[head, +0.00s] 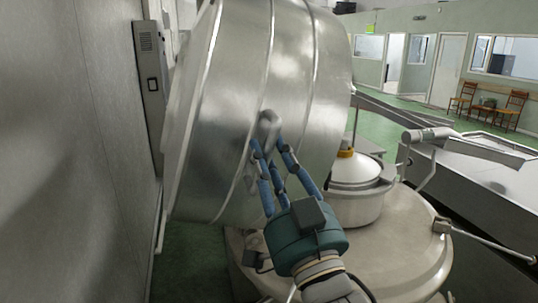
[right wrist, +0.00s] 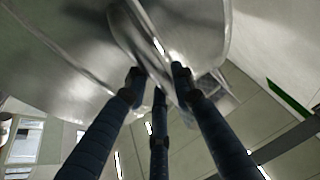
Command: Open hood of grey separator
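The grey separator's hood (head: 225,90) is a large, shiny metal drum. It stands steeply tilted up at the left of the separator body (head: 390,245), so the inside of the machine is exposed. A rounded metal handle (head: 269,124) sticks out from the hood. My right gripper (head: 270,150) has its blue fingers at this handle. In the right wrist view, the fingertips (right wrist: 157,80) lie close on both sides of the handle (right wrist: 145,35) and appear closed on it. The exact contact is partly hidden. My left gripper is not in view.
A bowl with a pale cone and orange cap (head: 346,152) sits in the open separator. A wall (head: 70,150) with a grey box (head: 151,85) stands close at the left. Pipes and a grey trough (head: 480,185) lie at the right. Chairs (head: 512,106) stand far back.

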